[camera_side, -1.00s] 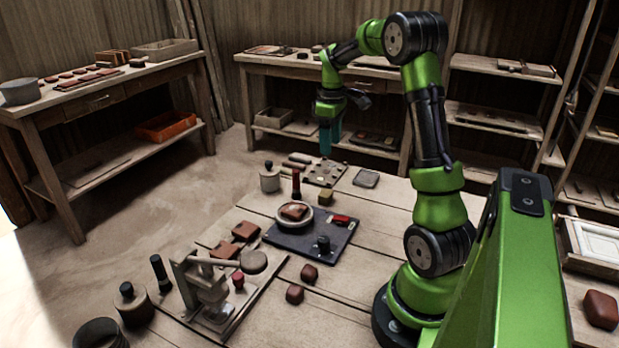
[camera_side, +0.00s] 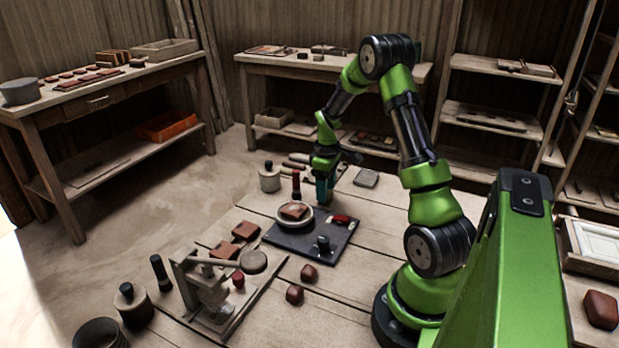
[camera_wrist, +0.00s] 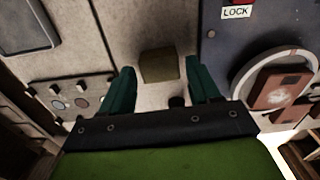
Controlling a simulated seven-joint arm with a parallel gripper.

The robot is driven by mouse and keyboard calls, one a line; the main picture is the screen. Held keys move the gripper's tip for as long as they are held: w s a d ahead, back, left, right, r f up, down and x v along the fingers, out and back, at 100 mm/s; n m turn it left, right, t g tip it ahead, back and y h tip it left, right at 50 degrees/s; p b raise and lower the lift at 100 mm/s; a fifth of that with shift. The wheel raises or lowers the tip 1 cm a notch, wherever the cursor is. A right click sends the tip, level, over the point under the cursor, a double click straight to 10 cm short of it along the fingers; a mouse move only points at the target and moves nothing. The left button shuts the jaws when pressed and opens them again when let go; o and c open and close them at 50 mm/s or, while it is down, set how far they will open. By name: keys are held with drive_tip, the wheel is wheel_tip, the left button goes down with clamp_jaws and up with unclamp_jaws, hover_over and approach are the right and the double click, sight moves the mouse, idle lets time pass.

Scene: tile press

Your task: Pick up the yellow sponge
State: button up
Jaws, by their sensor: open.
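The yellow sponge (camera_wrist: 160,66) is a small dull-yellow block on the wooden tabletop in the wrist view. It lies just ahead of and between the two teal fingers of my gripper (camera_wrist: 163,82), which are apart with nothing between them. In the side view my gripper (camera_side: 322,190) points down low over the table, behind the dark plate. The sponge is hidden there behind my gripper.
A dark plate (camera_side: 290,242) with a round holder and a red LOCK part lies close beside the sponge. A board with round samples (camera_wrist: 68,100) lies on the other side. A grey pad (camera_side: 366,178), a tile press (camera_side: 208,290) and several brown tiles stand around.

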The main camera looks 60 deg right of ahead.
wheel_tip(320, 180, down, 2)
drive_tip(key=c, duration=0.7)
drive_tip(key=shift+r, duration=0.1)
wheel_tip(320, 180, up, 10)
drive_tip(key=shift+f, duration=0.1)
idle(0.4)
